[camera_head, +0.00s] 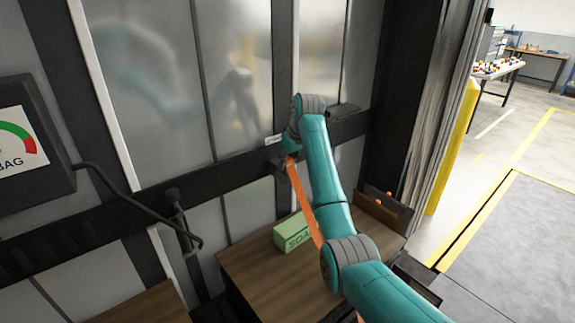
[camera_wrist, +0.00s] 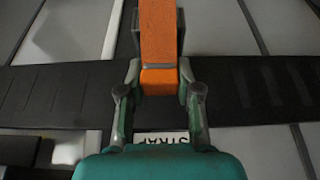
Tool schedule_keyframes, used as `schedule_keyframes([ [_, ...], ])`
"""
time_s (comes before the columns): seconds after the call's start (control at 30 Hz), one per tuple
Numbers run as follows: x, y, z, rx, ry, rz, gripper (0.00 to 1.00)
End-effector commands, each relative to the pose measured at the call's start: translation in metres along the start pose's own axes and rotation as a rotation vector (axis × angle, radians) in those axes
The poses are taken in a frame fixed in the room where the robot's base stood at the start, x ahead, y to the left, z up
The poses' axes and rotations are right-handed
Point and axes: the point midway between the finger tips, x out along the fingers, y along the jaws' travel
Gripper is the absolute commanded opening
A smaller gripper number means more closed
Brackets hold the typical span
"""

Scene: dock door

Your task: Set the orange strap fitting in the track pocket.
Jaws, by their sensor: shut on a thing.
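My gripper (camera_wrist: 160,84) is shut on the orange strap fitting (camera_wrist: 160,78), one finger on each side of it. An orange strap (camera_head: 304,204) hangs from the gripper down toward the table in the head view. The gripper is at the dark wall track (camera_head: 232,158), which also runs across the wrist view (camera_wrist: 60,92). A white label reading "STRAP" (camera_wrist: 165,138) is partly hidden by my gripper's body. The fitting covers the track behind it; I cannot tell whether it is in the pocket or in front of it.
A green box (camera_head: 293,232) stands on a brown wooden table (camera_head: 255,270) below the track. A dark tray (camera_head: 384,212) with orange items is to the right. A black lever (camera_head: 178,222) and a gauge box (camera_head: 30,143) are at the left. Open floor lies at the far right.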

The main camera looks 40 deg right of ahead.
Motion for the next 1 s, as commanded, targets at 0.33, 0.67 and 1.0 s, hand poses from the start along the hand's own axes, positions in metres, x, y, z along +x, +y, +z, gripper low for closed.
schedule_keyframes([
  [0.33, 0.012, 0.0, 0.005, 0.0, 0.0, 0.0, 0.0],
  [0.67, 0.02, 0.0, 0.009, 0.001, -0.001, 0.0, 0.0],
  [1.0, 0.023, 0.0, 0.011, 0.002, -0.007, -0.002, 0.59],
])
